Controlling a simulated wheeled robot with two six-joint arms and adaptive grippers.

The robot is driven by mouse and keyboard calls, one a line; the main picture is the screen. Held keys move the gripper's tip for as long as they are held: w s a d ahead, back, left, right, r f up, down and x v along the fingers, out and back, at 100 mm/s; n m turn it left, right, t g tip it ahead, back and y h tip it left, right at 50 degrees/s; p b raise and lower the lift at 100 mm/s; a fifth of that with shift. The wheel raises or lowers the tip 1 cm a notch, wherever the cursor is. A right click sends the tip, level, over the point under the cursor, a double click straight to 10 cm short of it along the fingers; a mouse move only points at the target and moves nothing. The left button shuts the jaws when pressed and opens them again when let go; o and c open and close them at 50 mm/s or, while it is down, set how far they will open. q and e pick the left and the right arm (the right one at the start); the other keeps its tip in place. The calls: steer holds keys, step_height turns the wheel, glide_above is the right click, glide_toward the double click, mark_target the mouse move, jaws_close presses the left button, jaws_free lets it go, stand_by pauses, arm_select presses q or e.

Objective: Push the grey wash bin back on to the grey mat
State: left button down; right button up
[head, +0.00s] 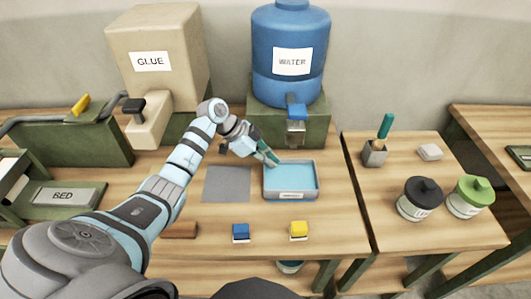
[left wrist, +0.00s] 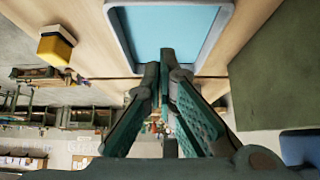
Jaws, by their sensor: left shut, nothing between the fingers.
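The grey wash bin (head: 309,195), a shallow tray with a light blue inside and a label on its front, sits on the wooden table just right of the grey mat (head: 227,184). The mat lies flat and bare. My left gripper (head: 271,160) is shut and empty, its fingertips at the back left rim of the bin. In the left wrist view the fingertips (left wrist: 167,56) overlap the near edge of the bin (left wrist: 119,30); I cannot tell whether they touch it. My right gripper is not in view.
The blue water tank (head: 275,65) on a green stand with a tap is behind the bin. The glue dispenser (head: 150,95) stands behind the mat. A blue block (head: 240,232) and a yellow block (head: 299,230) are near the front edge. Lidded jars (head: 420,200) stand right.

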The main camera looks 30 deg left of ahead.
mark_target(268, 183)
arm_select(q)
steer(key=x, duration=0.6)
steer(key=shift+w+f, duration=0.15)
steer(key=shift+w, duration=0.15)
steer(key=a, duration=0.1)
steer(key=s+a, duration=0.1)
steer(key=a+p, duration=0.1)
steer(key=shift+s+a, duration=0.2)
steer(key=shift+s, duration=0.15)
steer(key=shift+s+a, duration=0.2)
steer(key=shift+s, duration=0.25)
steer(key=shift+w, duration=0.2)
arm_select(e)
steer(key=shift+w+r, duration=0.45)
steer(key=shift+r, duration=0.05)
